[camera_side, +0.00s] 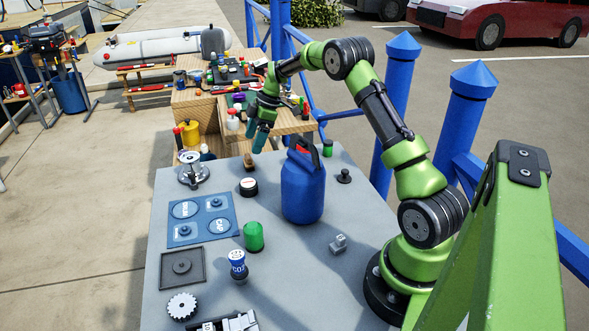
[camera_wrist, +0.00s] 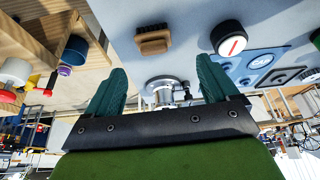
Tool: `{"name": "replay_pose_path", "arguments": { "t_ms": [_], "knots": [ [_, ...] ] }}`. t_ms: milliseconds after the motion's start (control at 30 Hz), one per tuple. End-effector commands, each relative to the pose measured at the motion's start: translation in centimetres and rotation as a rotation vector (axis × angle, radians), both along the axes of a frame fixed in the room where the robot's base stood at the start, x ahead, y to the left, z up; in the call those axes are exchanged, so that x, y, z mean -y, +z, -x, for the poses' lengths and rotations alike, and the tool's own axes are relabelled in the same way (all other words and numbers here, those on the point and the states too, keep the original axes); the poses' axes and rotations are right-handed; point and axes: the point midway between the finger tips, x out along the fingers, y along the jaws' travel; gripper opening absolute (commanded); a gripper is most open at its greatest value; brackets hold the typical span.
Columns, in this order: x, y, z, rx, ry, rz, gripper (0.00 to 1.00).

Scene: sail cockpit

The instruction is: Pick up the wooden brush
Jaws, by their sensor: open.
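The wooden brush (camera_wrist: 153,40) lies on the grey table in the wrist view, a small brown block with dark bristles, beyond my fingertips. In the side view the brush (camera_side: 248,162) is a small dark brown shape near the table's far edge. My gripper (camera_wrist: 161,68) is open in the wrist view, its two teal fingers spread with nothing between them. In the side view my gripper (camera_side: 260,142) points downward above the table's far edge, above the brush and apart from it.
A blue jug (camera_side: 303,188) stands to the right of the brush. A wooden bench (camera_side: 200,105) with clutter lies behind. A blue labelled mat (camera_side: 203,219) is nearer.

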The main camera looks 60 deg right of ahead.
Motion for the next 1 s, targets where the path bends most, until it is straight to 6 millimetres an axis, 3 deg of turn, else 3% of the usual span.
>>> {"name": "replay_pose_path", "arguments": {
  "t_ms": [267,600,867,1000],
  "knots": [
    [-0.5,-2.2,-0.6,-0.001,-0.002,0.000,0.87],
    [-1.2,-6.4,-2.1,-0.002,-0.001,0.001,0.87],
    [-1.2,-6.7,-2.2,-0.001,-0.002,0.001,0.87],
    [-1.2,-6.6,-2.2,0.000,-0.001,0.001,0.69]
  ]
}}
